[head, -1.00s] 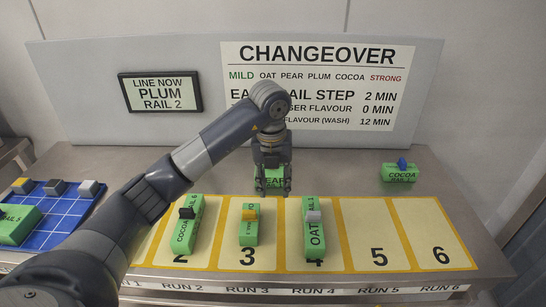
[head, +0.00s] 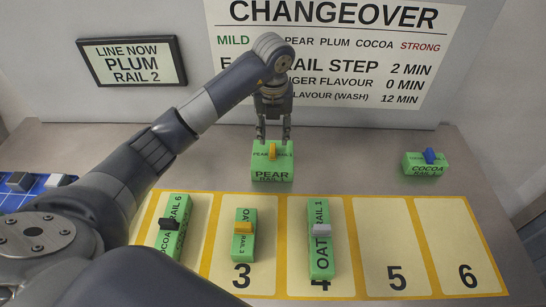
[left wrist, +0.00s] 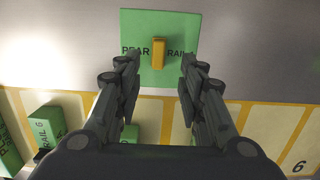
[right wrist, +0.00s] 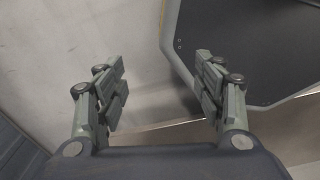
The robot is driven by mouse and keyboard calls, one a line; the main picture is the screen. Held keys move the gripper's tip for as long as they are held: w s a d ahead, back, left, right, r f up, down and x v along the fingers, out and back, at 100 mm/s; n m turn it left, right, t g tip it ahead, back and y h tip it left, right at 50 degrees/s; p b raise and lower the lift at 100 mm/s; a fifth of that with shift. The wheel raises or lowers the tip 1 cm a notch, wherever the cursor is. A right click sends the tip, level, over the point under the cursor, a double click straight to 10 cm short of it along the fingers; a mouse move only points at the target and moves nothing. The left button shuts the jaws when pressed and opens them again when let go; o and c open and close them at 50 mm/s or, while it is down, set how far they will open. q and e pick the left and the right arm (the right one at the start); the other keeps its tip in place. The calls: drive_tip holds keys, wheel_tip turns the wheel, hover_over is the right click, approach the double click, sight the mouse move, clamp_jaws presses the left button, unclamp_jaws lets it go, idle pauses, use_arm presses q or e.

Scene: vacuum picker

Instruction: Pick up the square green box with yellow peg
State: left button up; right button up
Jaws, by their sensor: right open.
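The square green box (head: 272,172), labelled PEAR RAIL 1, sits on the grey bench behind the yellow numbered strip. Its yellow peg (head: 272,152) stands up from the top. My left gripper (head: 273,138) is open and empty, pointing down at the far side of the box in the head view. In the left wrist view the box (left wrist: 158,75) and its peg (left wrist: 158,52) lie beyond the gap between the spread fingers, apart from them. My right gripper (right wrist: 164,72) is open and empty, away from the boxes; it is outside the head view.
Narrow green boxes stand in slot 2 with a black peg (head: 169,224), slot 3 with a yellow peg (head: 243,228), and slot 4 with a grey peg (head: 321,230). A COCOA box (head: 427,167) with a blue peg is at right. Slots 5 and 6 are empty.

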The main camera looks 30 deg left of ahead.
sight(273, 148)
use_arm(q)
drive_tip(key=shift+f, duration=0.4)
drive_tip(key=shift+w+a+f+p, duration=0.1)
drive_tip(key=shift+f+p, duration=0.4)
drive_tip(key=shift+f, duration=0.15)
drive_tip(key=shift+w+a+f+p, duration=0.1)
drive_tip(key=shift+f+p, duration=0.4)
drive_tip(key=shift+f, duration=0.1)
wheel_tip(273, 148, down, 2)
drive_tip(key=shift+w+f+p, duration=0.15)
drive_tip(key=shift+p, duration=0.15)
drive_tip(key=shift+a+f, duration=0.1)
drive_tip(key=shift+f, duration=0.2)
drive_tip(key=shift+c, duration=0.8)
drive_tip(key=c, duration=0.4)
clamp_jaws()
use_arm(e)
drive_tip(key=w+r, duration=0.2)
drive_tip(key=r, duration=0.1)
drive_tip(key=shift+a, duration=0.4)
